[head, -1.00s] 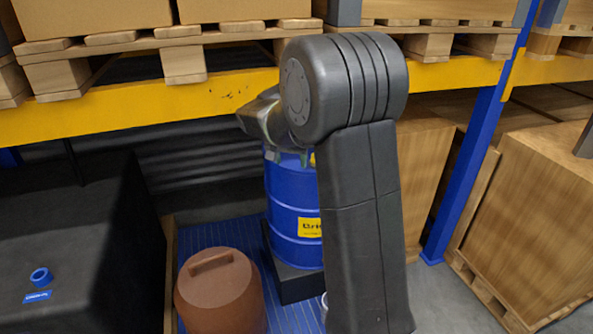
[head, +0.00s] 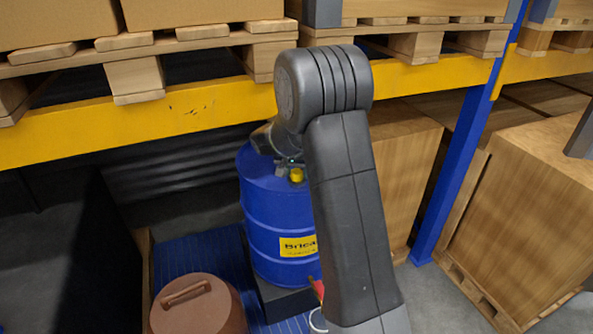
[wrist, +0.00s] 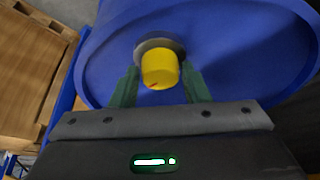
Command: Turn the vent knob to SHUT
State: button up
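The vent knob (head: 296,175) is a small yellow cylinder on top of a blue drum (head: 268,217). No SHUT marking is readable. My gripper (wrist: 160,73) is open, its two green fingers on either side of the knob with a gap to each. The knob is not gripped. In the head view my gripper (head: 284,168) is at the drum's top beside the knob, partly hidden by my arm.
A brown lidded container (head: 200,308) stands left of the drum on a blue ribbed mat (head: 190,252). A yellow shelf beam (head: 190,110) with pallets runs above and behind. A blue upright (head: 455,170) and wooden crates (head: 530,200) stand to the right.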

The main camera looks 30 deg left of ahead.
jog(key=c, duration=0.5)
jog(key=shift+c, duration=0.2)
jog(key=shift+n, duration=0.3)
jog(key=n+y, duration=0.1)
jog(key=n, duration=0.2)
jog(key=shift+w+d+r+g, duration=0.1)
jog(key=shift+g, duration=0.3)
jog(key=n+g+y+b, duration=0.1)
jog(key=n, duration=0.3)
jog(key=shift+w, duration=0.1)
jog(key=n+g+b, duration=0.1)
jog(key=n, duration=0.1)
jog(key=n+g+y+b, duration=0.1)
jog(key=n+b, duration=0.1)
jog(key=n, duration=0.1)
jog(key=shift+w+d+n, duration=0.1)
jog(key=shift+n, duration=0.2)
jog(key=shift+w+n+g+b, duration=0.1)
jog(key=shift+n+g+b, duration=0.65)
jog(key=shift+n, duration=1.55)
jog(key=shift+g, duration=0.25)
